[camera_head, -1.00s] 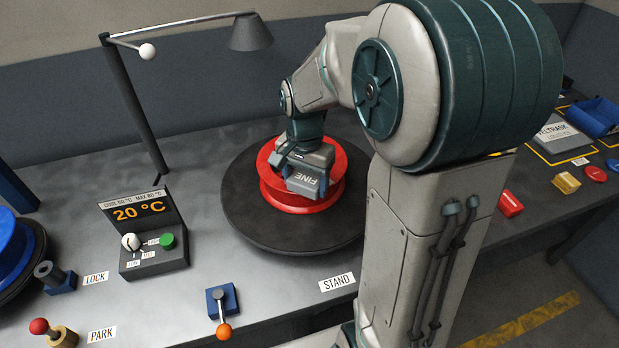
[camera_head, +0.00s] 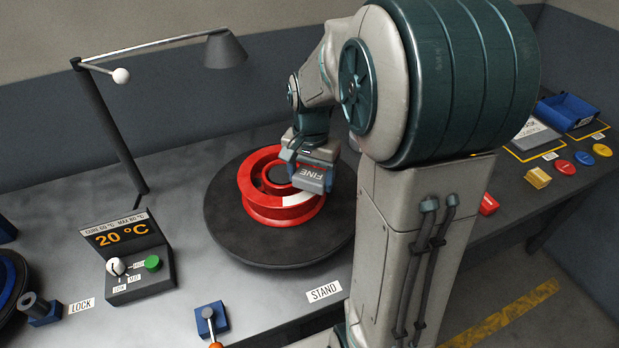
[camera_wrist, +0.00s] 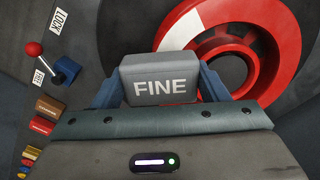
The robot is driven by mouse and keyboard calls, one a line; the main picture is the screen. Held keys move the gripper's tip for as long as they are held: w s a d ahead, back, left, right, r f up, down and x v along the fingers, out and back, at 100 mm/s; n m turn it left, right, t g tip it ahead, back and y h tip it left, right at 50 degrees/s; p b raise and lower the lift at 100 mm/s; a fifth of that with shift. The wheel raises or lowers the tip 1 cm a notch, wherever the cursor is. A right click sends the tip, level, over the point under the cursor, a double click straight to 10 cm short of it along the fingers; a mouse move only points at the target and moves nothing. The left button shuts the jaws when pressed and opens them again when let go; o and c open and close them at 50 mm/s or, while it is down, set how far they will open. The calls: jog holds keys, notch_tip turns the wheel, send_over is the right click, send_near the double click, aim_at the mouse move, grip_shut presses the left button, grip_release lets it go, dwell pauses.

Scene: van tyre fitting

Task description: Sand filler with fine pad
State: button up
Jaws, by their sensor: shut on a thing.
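The grey fine pad (camera_head: 312,179), lettered FINE, is held in my gripper (camera_wrist: 160,88). In the wrist view the pad (camera_wrist: 160,84) sits between the two blue fingers, which are shut on it. The red wheel (camera_head: 262,203) lies flat on the round dark stand (camera_head: 225,235). A pale white patch (camera_head: 297,199) shows on the wheel's rim, just below the pad in the head view. The patch also shows in the wrist view (camera_wrist: 180,32), beyond the pad. The pad is over or beside the wheel's right rim; whether it touches cannot be told.
A control box (camera_head: 135,262) reading 20 °C stands left, below a lamp (camera_head: 224,50). A blue lever base (camera_head: 210,318) is at the front. A yellow block (camera_head: 538,177), a red block (camera_head: 488,204) and a blue bin (camera_head: 566,111) are at the right.

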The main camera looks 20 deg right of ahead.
jog(key=shift+r+p, duration=1.65)
jog(key=shift+r, duration=0.8)
jog(key=shift+f, duration=0.15)
